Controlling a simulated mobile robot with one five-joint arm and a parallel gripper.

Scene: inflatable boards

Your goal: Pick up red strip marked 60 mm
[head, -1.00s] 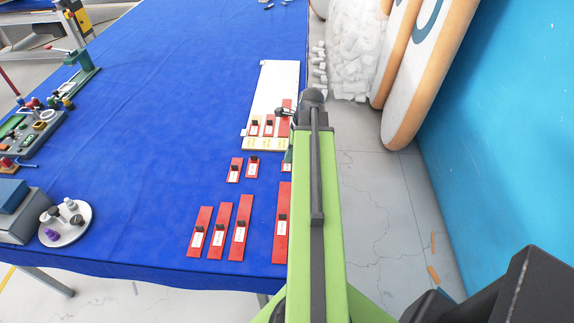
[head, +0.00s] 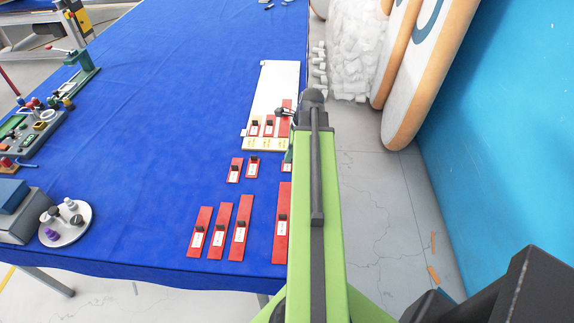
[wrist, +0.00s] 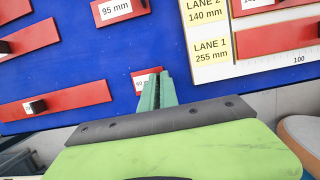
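The red strip marked 60 mm (wrist: 137,75) lies on the blue cloth, in the middle of the wrist view. Its white label is partly covered by my gripper (wrist: 158,74). In the head view only the left end of this strip (head: 286,167) shows beside my green arm. My gripper's two green fingers are over the strip, close together, and they hide its right part and any black knob there. I cannot tell whether they grip it. In the head view a small green bit of the gripper (head: 288,155) shows at the arm's edge.
A red strip marked 95 mm (wrist: 118,10) lies beyond the 60 mm one. The white lane board (head: 272,85) holds several red strips, and its lane labels are close to the right of my gripper. Longer red strips (head: 240,228) lie nearer. The cloth's left middle (head: 150,130) is clear.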

